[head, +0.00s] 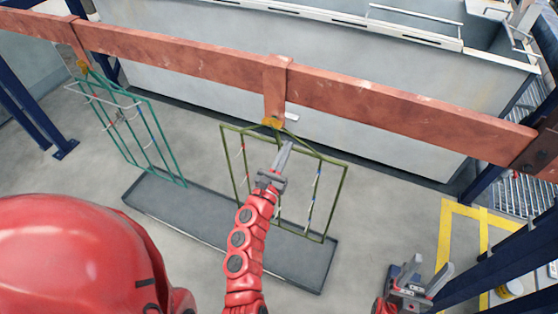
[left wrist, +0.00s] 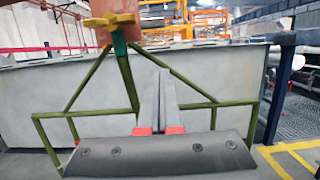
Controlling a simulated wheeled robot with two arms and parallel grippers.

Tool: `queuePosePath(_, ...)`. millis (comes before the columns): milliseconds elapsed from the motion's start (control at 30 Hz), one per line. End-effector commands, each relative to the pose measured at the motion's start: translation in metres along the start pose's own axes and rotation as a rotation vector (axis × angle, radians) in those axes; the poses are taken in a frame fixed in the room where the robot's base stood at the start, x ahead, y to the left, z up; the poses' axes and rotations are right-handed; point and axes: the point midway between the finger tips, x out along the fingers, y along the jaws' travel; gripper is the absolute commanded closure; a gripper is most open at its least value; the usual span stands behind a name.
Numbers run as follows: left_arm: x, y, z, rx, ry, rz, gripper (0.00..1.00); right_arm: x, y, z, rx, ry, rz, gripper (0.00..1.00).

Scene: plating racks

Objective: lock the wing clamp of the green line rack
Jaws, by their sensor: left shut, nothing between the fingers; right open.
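An olive-green frame rack (head: 336,205) hangs from the copper-coloured bar at centre; it also shows in the left wrist view (left wrist: 52,146). Its yellow wing clamp (head: 271,122) is at its top, against the bar's hanger. In the left wrist view the clamp (left wrist: 110,21) lies crosswise, up and left of the fingertips. My left gripper (head: 287,148) is shut and empty, in front of the rack just below the clamp, apart from it. My right gripper (head: 428,270) is open and empty at lower right. Whether the clamp is tight cannot be told.
A teal rack (head: 155,125) with its own yellow clamp (head: 83,67) hangs at left. The copper bar (head: 395,96) crosses above both racks. A dark drip tray (head: 190,211) lies below. A grey tank (head: 200,88) stands behind. Blue posts (head: 495,257) stand at right.

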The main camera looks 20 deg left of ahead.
Motion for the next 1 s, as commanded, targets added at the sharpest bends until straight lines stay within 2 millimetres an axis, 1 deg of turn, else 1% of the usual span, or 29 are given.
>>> queuePosePath(33,0.012,0.000,0.002,0.001,-0.002,-0.002,1.00,0.002,0.000,0.000,0.000,0.000,0.000,0.50)
queuePosePath(100,0.026,0.000,0.002,0.002,-0.002,-0.001,1.00,0.004,0.000,-0.001,0.000,0.000,0.000,0.50)
queuePosePath(133,0.030,0.000,0.005,0.002,0.000,-0.002,1.00,0.007,0.000,-0.001,0.000,0.000,0.000,0.50)
queuePosePath(200,0.031,-0.001,0.022,0.005,0.000,-0.003,1.00,0.021,0.001,-0.004,0.000,0.000,0.000,0.50)
queuePosePath(300,0.033,0.000,0.032,0.005,0.001,0.000,1.00,0.028,0.001,-0.005,0.000,0.000,0.000,0.50)
queuePosePath(400,0.034,0.000,0.037,0.003,0.001,0.001,1.00,0.032,0.002,-0.005,0.000,0.000,0.000,0.50)
queuePosePath(833,0.034,0.001,0.038,0.001,0.001,0.002,1.00,0.032,0.002,-0.005,0.000,0.000,0.000,0.50)
queuePosePath(1000,0.035,0.001,0.040,-0.017,0.001,0.008,1.00,0.035,0.002,-0.006,0.000,0.000,0.000,0.50)
